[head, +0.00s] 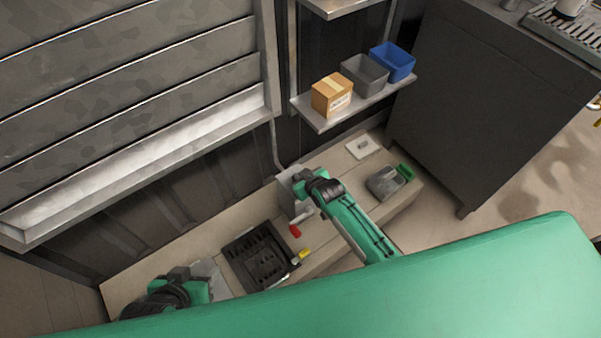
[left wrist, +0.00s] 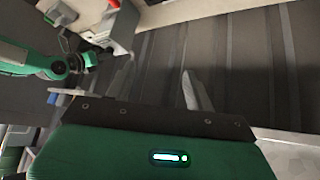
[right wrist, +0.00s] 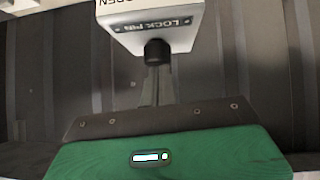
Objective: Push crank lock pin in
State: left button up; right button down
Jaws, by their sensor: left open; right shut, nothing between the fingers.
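The pump housing is a pale grey box (head: 288,190) on the bench, partly behind my right arm in the head view. In the right wrist view its face carries a "LOCK PIN" label (right wrist: 166,25). The lock pin (right wrist: 157,52) is a black round knob below that label. My right gripper (right wrist: 157,82) is shut and empty, its fingertips close to the knob; I cannot tell whether they touch it. The red crank handle (head: 295,231) shows beside the housing, and also in the left wrist view (left wrist: 113,4). My left gripper (left wrist: 158,82) is open and empty, away from the housing.
A grey container (head: 384,184) and a white plate (head: 361,147) lie to the right. A shelf above holds a cardboard box (head: 331,95), a grey bin (head: 364,73) and a blue bin (head: 393,61).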

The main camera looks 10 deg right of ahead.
jog(key=shift+s+f, duration=0.2)
jog(key=shift+f, duration=0.15)
